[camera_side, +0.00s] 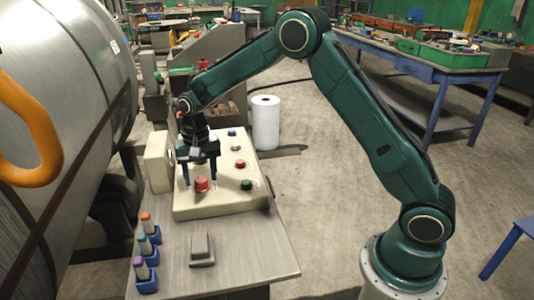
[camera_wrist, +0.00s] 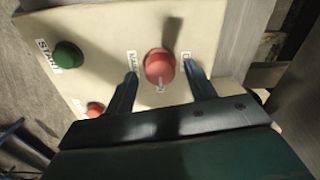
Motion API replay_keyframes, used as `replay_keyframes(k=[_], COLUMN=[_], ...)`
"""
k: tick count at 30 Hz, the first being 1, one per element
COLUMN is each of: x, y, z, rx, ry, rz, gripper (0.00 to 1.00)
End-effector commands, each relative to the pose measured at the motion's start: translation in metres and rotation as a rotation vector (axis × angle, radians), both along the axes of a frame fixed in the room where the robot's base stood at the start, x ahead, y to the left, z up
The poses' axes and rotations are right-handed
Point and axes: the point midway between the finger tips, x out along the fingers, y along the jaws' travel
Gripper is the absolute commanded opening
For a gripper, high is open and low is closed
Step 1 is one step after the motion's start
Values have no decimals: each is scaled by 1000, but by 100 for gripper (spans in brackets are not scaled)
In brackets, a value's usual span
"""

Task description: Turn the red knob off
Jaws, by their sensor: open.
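The red knob (camera_side: 202,185) sits near the front left of a cream control panel (camera_side: 220,207). In the wrist view the red knob (camera_wrist: 160,64) is round, with a pale mark on its lower edge, and partly hidden labels flank it. My gripper (camera_side: 199,176) points down over the panel at the knob. In the wrist view my gripper (camera_wrist: 160,70) is open, with one dark finger on each side of the knob. A gap shows between the knob and each finger. How far down the fingertips reach is hard to tell.
A green button (camera_wrist: 68,55) labelled START and a smaller red button (camera_wrist: 95,109) are nearby on the panel. Blue holders with markers (camera_side: 147,250) and a grey block (camera_side: 202,248) stand on the bench (camera_side: 250,250). A large metal coil (camera_side: 75,60) rises at left.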

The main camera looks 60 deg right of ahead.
Motion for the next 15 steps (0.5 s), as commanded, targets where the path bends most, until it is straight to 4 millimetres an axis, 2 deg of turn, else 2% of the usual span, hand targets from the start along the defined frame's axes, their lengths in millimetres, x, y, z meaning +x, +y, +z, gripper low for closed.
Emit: replay_keyframes(k=[11, 15], x=[0, 0], y=[0, 0], z=[-4, -3], rx=[0, 0], ry=[0, 0], rz=[0, 0], gripper=[53, 25])
